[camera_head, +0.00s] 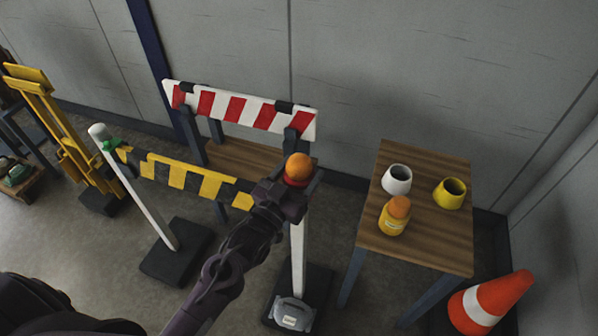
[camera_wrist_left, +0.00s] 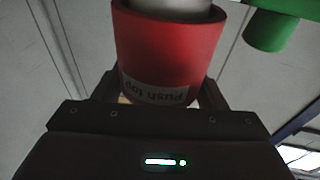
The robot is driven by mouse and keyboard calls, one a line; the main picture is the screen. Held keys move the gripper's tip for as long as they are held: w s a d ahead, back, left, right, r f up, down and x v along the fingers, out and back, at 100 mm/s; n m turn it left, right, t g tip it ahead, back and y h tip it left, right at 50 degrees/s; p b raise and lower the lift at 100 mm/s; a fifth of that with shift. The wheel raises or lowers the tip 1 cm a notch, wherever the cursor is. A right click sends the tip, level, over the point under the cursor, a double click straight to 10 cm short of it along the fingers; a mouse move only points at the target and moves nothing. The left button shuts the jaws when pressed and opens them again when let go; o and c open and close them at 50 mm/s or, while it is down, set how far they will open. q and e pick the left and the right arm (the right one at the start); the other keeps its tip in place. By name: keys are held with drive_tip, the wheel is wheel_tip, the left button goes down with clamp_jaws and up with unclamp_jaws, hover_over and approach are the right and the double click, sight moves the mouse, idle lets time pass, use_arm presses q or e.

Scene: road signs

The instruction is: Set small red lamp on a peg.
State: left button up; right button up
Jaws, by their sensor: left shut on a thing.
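The small red lamp (camera_head: 297,182) has an orange dome (camera_head: 298,165) on a red base. My left gripper (camera_head: 293,184) is shut on it at the top of the right white post (camera_head: 297,250). In the left wrist view the red base (camera_wrist_left: 168,50) fills the upper middle between the fingers, with an upside-down "Push top" label (camera_wrist_left: 155,92). A pale round post (camera_wrist_left: 170,8) meets the base's open end and appears to enter it; how deep is hidden. My right gripper is not in view.
A striped yellow-black board (camera_head: 185,175) spans from the left white post (camera_head: 140,195). A red-white barrier (camera_head: 240,108) stands behind. The wooden table (camera_head: 425,240) at right holds a white cup (camera_head: 397,180), a yellow cup (camera_head: 450,193) and a yellow lamp (camera_head: 394,217).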

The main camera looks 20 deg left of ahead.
use_arm(q)
drive_tip(key=shift+f, duration=0.15)
drive_tip(key=o, duration=1.3)
drive_tip(key=shift+c, duration=0.2)
drive_tip(key=shift+f, duration=0.15)
drive_tip(key=shift+s, duration=0.25)
drive_tip(key=b+v, duration=0.1)
drive_tip(key=v, duration=0.6)
drive_tip(key=shift+s+a, duration=0.1)
drive_tip(key=shift+s+f, duration=0.1)
